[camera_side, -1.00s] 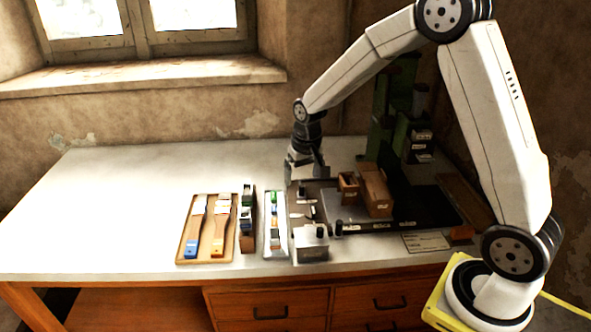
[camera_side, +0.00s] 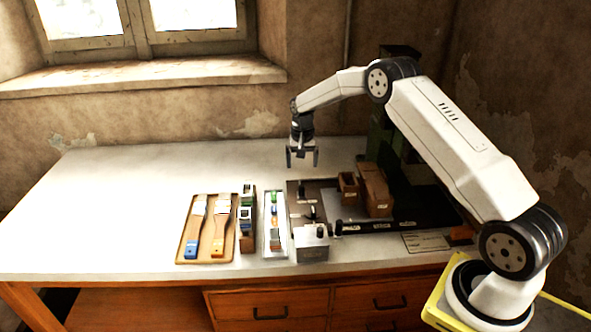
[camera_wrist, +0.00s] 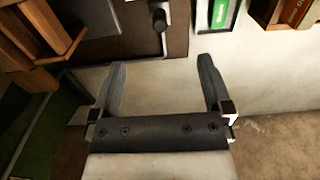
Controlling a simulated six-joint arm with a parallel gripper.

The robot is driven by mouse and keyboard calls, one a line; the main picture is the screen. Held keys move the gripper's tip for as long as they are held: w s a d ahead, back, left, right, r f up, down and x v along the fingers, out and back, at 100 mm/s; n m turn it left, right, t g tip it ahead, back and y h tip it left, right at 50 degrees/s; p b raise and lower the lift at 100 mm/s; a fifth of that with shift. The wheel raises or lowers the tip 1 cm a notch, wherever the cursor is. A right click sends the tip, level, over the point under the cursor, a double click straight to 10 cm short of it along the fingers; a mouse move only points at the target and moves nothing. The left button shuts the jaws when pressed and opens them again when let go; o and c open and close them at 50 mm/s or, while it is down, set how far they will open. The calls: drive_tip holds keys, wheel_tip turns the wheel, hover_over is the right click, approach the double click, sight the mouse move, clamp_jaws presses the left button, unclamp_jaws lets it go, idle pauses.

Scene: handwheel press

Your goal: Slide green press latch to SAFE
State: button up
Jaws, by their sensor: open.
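The green press (camera_side: 384,138) stands at the back right of the bench, largely hidden behind my arm. Its dark green side shows at the left of the wrist view (camera_wrist: 40,135). I cannot make out a distinct green latch or a SAFE mark on it. A dark plate (camera_side: 325,190) with black knobs lies in front of my gripper; one black knob (camera_wrist: 160,20) shows at the top of the wrist view. My gripper (camera_side: 302,162) is open and empty, pointing down above the bench just behind the dark plate. Its spread fingers (camera_wrist: 162,68) touch nothing visible.
Brown wooden blocks (camera_side: 374,190) stand right of the plate. A grey box (camera_side: 311,245) is at its front. Left are a narrow tray (camera_side: 284,235) of coloured pieces, a block rack (camera_side: 246,238) and a brush tray (camera_side: 187,252). The bench's left side is clear.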

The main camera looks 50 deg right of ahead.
sight(302, 186)
drive_tip(key=shift+f, duration=4.9)
clamp_jaws()
